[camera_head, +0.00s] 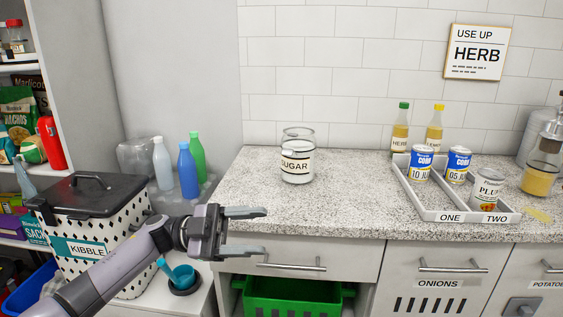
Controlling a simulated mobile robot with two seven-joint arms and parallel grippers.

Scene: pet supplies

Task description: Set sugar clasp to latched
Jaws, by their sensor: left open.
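The sugar jar (298,170) is clear glass with a white label reading SUGAR. It stands upright on the speckled counter, near the counter's left end. Its clasp is too small to make out, so I cannot tell whether it is latched. My left gripper (262,231) is open and empty, with its fingers pointing right. In the picture it is below and to the left of the jar, in front of the counter's edge and apart from the jar. My right gripper is out of view.
A patterned KIBBLE bin (97,215) with a dark lid stands at the left, behind my left arm. Several bottles stand beside it. A divided tray (443,214) with cans is on the counter at the right. The counter (345,195) around the jar is clear.

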